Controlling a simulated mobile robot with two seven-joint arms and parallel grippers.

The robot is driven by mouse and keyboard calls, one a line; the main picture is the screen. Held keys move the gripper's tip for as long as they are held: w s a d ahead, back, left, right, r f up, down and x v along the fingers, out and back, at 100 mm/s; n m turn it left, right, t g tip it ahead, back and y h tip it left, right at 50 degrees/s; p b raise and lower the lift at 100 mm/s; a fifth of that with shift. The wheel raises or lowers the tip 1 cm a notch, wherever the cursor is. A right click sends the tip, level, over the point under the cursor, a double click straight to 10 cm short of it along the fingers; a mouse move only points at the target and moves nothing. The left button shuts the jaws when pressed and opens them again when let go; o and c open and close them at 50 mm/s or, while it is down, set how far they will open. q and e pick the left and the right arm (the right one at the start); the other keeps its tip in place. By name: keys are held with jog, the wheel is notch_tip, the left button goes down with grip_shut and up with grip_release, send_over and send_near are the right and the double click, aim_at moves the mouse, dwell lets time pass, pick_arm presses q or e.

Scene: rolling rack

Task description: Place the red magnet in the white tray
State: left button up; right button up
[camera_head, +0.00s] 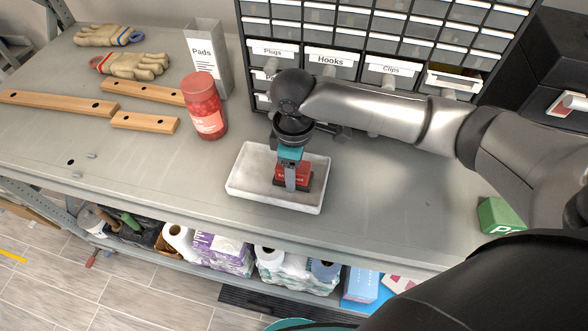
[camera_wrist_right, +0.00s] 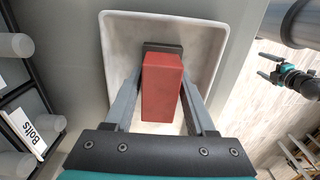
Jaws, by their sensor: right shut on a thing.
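The red magnet (camera_head: 304,170) is a red block with a dark plate at one end. It is inside the outline of the white tray (camera_head: 245,182), over or on its floor; I cannot tell whether it touches. My right gripper (camera_head: 291,184) points down into the tray and is shut on the magnet. In the right wrist view the magnet (camera_wrist_right: 161,88) sits between the two grey fingers (camera_wrist_right: 160,78), with the tray (camera_wrist_right: 117,40) behind it. My left gripper (camera_wrist_right: 267,66) shows at the right of that view, apart from the tray, with its fingers spread and nothing between them.
A red-lidded jar (camera_head: 205,108) and a "Pads" holder (camera_head: 208,58) stand left of the tray. Wooden bars (camera_head: 145,122) and gloves (camera_head: 132,65) lie farther left. A drawer cabinet (camera_head: 330,62) stands behind. A green box (camera_head: 497,215) is at right. Bench between tray and green box is clear.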

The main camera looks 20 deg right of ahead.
jog(key=shift+f, duration=0.1)
jog(key=o, duration=1.3)
notch_tip(320, 180, up, 12)
jog(key=shift+r+p, duration=0.15)
jog(key=shift+p, duration=0.35)
